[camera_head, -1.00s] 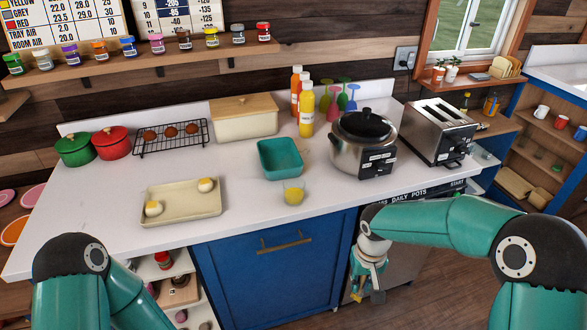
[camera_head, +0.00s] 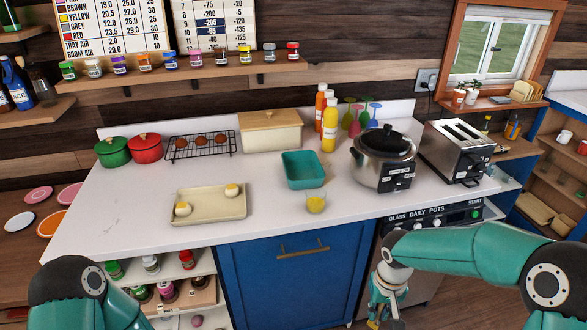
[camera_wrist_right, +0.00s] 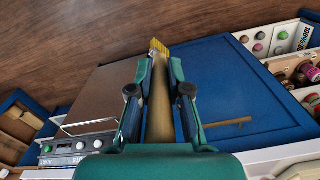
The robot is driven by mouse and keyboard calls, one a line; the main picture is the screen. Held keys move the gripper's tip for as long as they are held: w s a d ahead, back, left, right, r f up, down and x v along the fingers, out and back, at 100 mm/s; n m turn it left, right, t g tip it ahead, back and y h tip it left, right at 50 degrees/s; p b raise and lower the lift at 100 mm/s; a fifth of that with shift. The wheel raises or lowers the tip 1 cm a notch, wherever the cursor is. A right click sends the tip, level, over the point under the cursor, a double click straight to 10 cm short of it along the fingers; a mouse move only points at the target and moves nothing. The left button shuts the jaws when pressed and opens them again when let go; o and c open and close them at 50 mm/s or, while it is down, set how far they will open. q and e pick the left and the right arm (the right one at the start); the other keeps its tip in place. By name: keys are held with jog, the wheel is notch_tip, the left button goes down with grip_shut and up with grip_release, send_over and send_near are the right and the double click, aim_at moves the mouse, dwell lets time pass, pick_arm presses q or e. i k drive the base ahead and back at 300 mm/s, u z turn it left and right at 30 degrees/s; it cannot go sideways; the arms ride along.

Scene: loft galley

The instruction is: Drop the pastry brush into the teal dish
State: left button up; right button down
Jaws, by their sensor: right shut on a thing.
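The teal dish (camera_head: 303,184) is a rectangular, deep-sided dish standing on the white counter, and it looks empty. My right gripper (camera_head: 385,306) is low in front of the counter, to the right of the blue cabinet door and below the dish's level. It is shut on the pastry brush (camera_wrist_right: 160,108), which has a wooden handle and yellow bristles. In the right wrist view the handle runs between the fingers (camera_wrist_right: 160,84), with the bristles beyond the tips. Only part of my left arm shows in the head view; its gripper is out of frame.
Bottles (camera_head: 329,128) and a lidded bin (camera_head: 270,134) stand behind. The counter's front left is clear.

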aim_at(307, 174)
jog(key=i, duration=0.85)
jog(key=z, duration=0.1)
jog(key=k, duration=0.5)
jog(key=z, duration=0.7)
jog(key=i, duration=0.15)
jog(key=u, duration=2.45)
jog(key=i, duration=0.15)
jog(key=u, duration=1.4)
jog(key=k, duration=0.3)
jog(key=u, duration=0.1)
